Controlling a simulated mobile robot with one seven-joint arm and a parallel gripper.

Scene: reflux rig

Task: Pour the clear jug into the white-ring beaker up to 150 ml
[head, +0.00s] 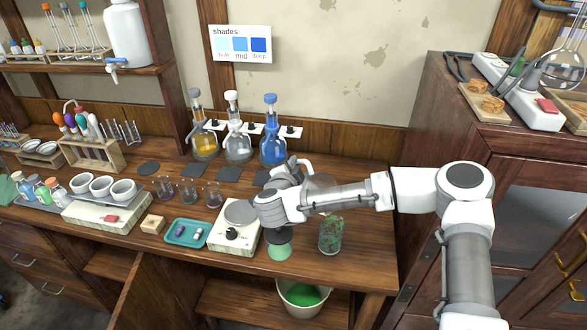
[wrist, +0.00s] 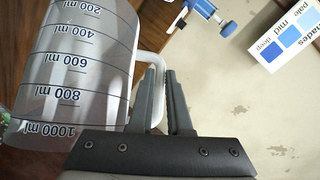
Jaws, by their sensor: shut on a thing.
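The clear jug (wrist: 85,70) fills the left of the wrist view, with printed marks from 200 to 1000 ml that read upside down there. My gripper (wrist: 165,78) is shut on the jug's handle (wrist: 154,62). In the head view my gripper (head: 291,172) is above the right part of the bench, and my wrist hides most of the jug. I cannot tell the liquid level or the tilt. Several small glass beakers (head: 188,195) stand left of the hotplate; I cannot make out a white ring on any of them.
Yellow, clear and blue stoppered flasks (head: 238,148) stand at the back. A hotplate (head: 232,247), a teal tray (head: 186,232), a green-bottomed flask (head: 280,251) and a green-patterned glass (head: 331,236) stand near the front. A bucket (head: 302,303) is below. A shades card (head: 240,45) hangs behind.

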